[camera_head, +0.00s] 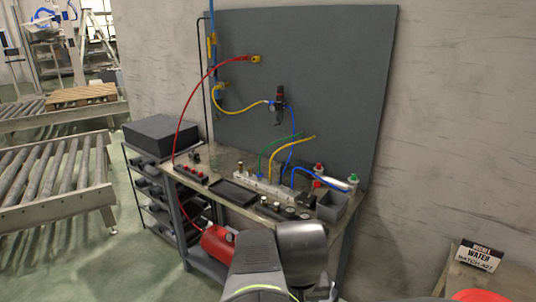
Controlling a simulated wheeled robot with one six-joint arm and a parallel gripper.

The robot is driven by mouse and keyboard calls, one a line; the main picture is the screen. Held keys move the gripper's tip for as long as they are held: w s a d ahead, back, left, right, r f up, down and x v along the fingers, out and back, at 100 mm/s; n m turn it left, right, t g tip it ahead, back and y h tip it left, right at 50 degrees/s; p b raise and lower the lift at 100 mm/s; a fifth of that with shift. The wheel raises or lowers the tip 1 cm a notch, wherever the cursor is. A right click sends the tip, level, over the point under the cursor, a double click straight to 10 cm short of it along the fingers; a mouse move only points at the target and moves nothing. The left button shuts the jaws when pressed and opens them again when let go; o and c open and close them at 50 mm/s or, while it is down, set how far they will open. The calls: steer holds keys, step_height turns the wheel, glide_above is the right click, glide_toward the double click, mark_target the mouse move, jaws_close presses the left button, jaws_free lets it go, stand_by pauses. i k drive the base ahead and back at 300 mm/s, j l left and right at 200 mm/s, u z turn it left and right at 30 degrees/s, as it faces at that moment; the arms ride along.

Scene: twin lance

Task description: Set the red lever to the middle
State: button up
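I cannot pick out the red lever with certainty at this size. Small red parts show on a dark bar (191,173) at the left of the workbench (232,163). More red parts show at its right end, by the white cylinders (337,179). Dark grey links of my arm fill the bottom middle and hide part of the bench's front. My gripper's fingers cannot be made out.
A grey panel (335,80) stands behind the bench, with red, yellow, blue and green hoses in front of it. A black tray (233,192) and grey bin (341,205) sit on top. A red tank (217,243) is below. A shelf cart (150,190) stands left.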

mark_target(317, 183)
steer(key=i+z, duration=0.1)
steer(key=i, duration=0.9)
steer(key=l, duration=0.1)
